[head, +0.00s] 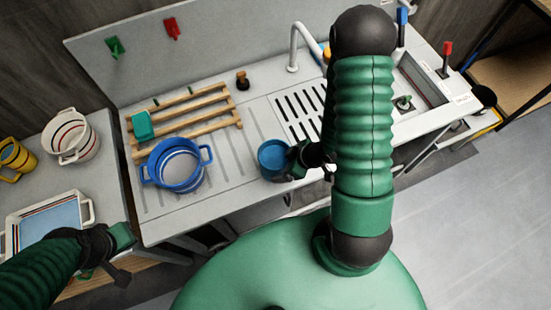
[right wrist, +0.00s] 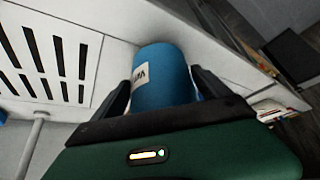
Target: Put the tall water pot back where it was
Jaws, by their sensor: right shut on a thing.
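The tall water pot is a blue cylinder (head: 272,157) at the front edge of the counter, right of the ribbed drainer area. It also shows in the right wrist view (right wrist: 163,85), with a pale label whose lettering is only partly readable. My right gripper (head: 296,162) is shut on the pot, with one dark finger on each side of it in the wrist view. I cannot tell whether the pot's base touches the counter. My left gripper (head: 118,250) is at the lower left, near the white tray and away from the pot; its jaw opening is unclear.
A blue two-handled pot (head: 176,166) stands on the drainer, beside a wooden rack (head: 190,112) with a green sponge (head: 143,126). A slotted grate (head: 298,112), a faucet (head: 293,50) and a sink (head: 420,82) lie beyond. A white pot (head: 68,137), yellow mugs (head: 17,158) and a tray (head: 88,212) are left.

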